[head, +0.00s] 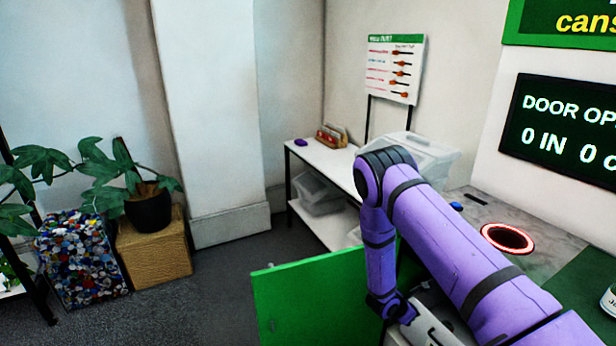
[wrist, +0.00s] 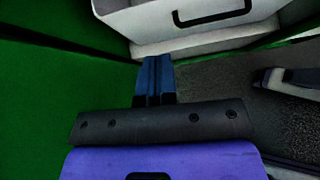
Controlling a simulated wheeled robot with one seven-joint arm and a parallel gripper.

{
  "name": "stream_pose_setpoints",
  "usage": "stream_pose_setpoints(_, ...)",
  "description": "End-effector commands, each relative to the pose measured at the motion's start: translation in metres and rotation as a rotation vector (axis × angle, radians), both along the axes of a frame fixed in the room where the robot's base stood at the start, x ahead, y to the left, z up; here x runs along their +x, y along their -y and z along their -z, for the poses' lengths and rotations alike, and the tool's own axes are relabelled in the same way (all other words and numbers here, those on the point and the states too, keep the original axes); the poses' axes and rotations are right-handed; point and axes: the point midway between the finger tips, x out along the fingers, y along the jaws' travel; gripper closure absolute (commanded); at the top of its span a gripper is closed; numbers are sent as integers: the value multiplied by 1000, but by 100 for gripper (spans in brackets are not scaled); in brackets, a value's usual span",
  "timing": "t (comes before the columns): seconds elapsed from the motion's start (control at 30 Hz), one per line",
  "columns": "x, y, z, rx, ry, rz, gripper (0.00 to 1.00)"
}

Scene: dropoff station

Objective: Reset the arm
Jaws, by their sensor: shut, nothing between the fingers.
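My purple arm reaches from the lower right of the head view, bends at an elbow and hangs down beside an open green door (head: 310,297). In the wrist view my gripper (wrist: 154,68) shows as two blue fingers shut against each other, with nothing between them. The fingertips point towards a white bin (wrist: 150,25) with a dark handle; I cannot tell whether they touch it. Green panels (wrist: 60,90) stand at the left of the fingers. In the head view the fingers cannot be made out.
A counter with a red-ringed round opening (head: 508,238) lies to the right of the arm. A white table (head: 325,160) holds a clear tub (head: 425,155) behind it. A potted plant (head: 150,210) on a box stands at left. Grey floor is clear between plant and door.

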Motion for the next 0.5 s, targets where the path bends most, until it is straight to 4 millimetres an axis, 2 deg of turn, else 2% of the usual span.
stream_pose_setpoints(0.03, 7, 0, -20, 7, 32, 32, 100)
stream_pose_setpoints(0.2, 22, 2, -91, 36, 143, 173, 100)
stream_pose_setpoints(0.5, 21, 6, -214, 113, 323, 427, 100)
